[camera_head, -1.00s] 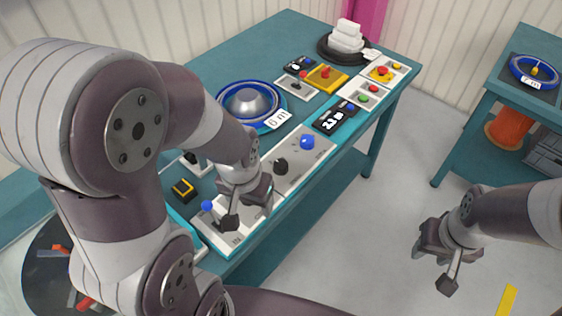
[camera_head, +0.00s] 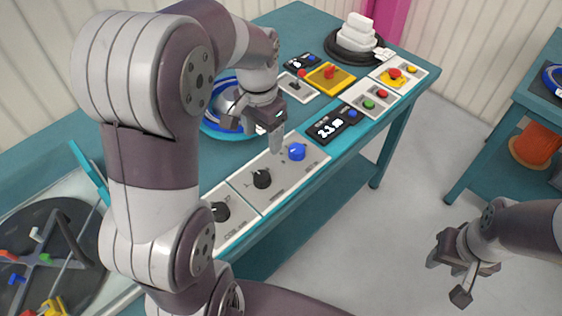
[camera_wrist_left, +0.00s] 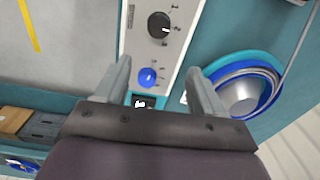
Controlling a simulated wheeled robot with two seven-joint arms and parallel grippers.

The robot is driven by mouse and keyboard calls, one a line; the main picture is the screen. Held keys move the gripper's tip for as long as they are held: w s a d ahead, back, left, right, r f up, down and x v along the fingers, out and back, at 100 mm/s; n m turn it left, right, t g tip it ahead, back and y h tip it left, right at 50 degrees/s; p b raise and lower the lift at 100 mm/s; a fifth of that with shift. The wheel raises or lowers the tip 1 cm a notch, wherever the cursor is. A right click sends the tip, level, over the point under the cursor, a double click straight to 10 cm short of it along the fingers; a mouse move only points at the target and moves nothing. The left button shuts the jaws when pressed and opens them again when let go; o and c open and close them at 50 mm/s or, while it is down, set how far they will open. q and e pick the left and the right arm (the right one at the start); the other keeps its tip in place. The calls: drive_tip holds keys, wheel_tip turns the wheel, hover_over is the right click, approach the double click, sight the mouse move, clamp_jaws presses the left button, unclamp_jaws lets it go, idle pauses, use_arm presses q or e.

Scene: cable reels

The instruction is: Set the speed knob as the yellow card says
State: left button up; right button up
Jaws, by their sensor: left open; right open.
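The control panel (camera_head: 244,182) on the bench edge carries a blue knob (camera_head: 297,152), a black knob (camera_head: 262,178) and another black knob (camera_head: 220,211). I cannot read which is the speed knob. My left gripper (camera_head: 256,124) is open and empty above the bench, just left of the blue knob in the head view. In the left wrist view, the blue knob (camera_wrist_left: 148,77) shows between the open fingers (camera_wrist_left: 160,88), and a black knob (camera_wrist_left: 159,25) with a white pointer lies beyond. My right gripper (camera_head: 447,275) is open over the floor. I cannot make out a yellow card.
A digital display (camera_head: 330,127) stands beside green and red buttons. Behind are a yellow plate (camera_head: 330,78) with a red lever, and a blue reel (camera_head: 208,124) partly hidden by my left arm.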

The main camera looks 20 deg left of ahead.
sight(262, 176)
use_arm(q)
drive_tip(key=shift+m, duration=0.4)
drive_tip(key=s+f+b, duration=0.2)
drive_tip(key=f+b, duration=0.1)
drive_tip(key=shift+s+a+f, duration=0.1)
drive_tip(key=shift+a+f, duration=0.05)
drive_tip(key=shift+f, duration=0.05)
drive_tip(key=f, duration=0.9)
drive_tip(key=shift+w+b, duration=0.25)
drive_tip(key=shift+b, duration=0.05)
use_arm(e)
drive_tip(key=f, duration=0.3)
drive_tip(key=shift+s+a+f, duration=0.15)
drive_tip(key=shift+s, duration=0.25)
use_arm(q)
drive_tip(key=c, duration=1.1)
